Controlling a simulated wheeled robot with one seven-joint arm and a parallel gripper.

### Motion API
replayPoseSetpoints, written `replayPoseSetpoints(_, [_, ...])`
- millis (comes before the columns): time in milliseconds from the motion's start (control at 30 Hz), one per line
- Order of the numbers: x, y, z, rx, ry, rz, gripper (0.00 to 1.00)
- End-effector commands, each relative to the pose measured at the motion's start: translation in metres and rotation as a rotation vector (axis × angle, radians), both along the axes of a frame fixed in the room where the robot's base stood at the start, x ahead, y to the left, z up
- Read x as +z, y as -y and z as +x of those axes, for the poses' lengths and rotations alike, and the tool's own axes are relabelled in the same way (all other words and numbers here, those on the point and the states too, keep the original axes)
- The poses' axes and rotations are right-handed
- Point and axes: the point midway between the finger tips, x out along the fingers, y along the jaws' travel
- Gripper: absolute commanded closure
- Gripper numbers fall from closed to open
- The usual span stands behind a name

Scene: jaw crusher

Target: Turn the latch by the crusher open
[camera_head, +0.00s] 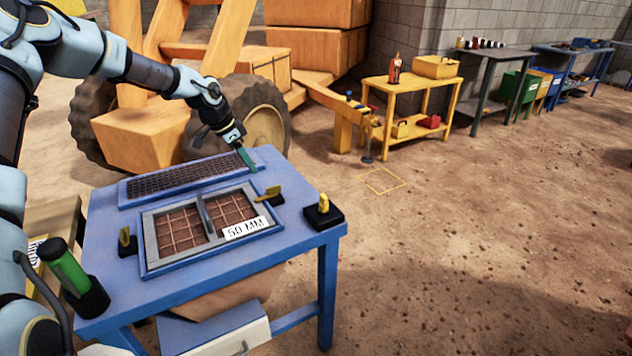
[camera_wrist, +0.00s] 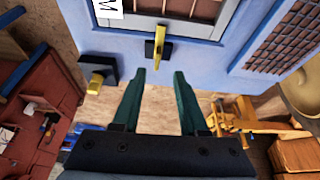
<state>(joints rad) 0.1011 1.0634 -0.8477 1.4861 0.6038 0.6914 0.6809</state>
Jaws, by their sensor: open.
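A yellow latch (camera_head: 268,195) on a black mount sits at the right edge of the grey-framed screen (camera_head: 152,238) marked 50 MM, on the blue table. In the wrist view the latch (camera_wrist: 161,46) is just beyond the fingertips, roughly centred between them. My gripper (camera_head: 248,161) is open with green fingers, above the table's far right side, apart from the latch. The fingers (camera_wrist: 159,74) show empty in the wrist view. A second yellow piece (camera_head: 126,237) on a black mount sits at the screen's left. I cannot make out a crusher for certain.
A yellow knob on a black block (camera_head: 323,213) stands at the table's right corner. A green cylinder (camera_head: 66,268) stands in a black holder at the left. A mesh panel (camera_head: 185,178) lies behind the screen. A yellow cart (camera_head: 410,84) stands farther back; open dirt floor lies right.

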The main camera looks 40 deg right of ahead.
Motion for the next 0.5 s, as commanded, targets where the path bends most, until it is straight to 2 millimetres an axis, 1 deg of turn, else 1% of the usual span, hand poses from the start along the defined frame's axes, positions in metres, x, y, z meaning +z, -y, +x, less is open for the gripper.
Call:
replayPoseSetpoints(33, [0.0,0.003,0.003,-0.007,0.001,-0.009,0.57])
replayPoseSetpoints(133, [-0.003,0.008,0.004,-0.016,0.003,-0.016,0.57])
replayPoseSetpoints(233, [-0.011,0.012,0.004,-0.016,0.003,-0.016,0.57])
replayPoseSetpoints(367, [-0.031,0.021,0.001,-0.018,0.0,-0.015,0.57])
replayPoseSetpoints(500, [-0.055,0.031,0.0,-0.016,-0.001,-0.015,0.57])
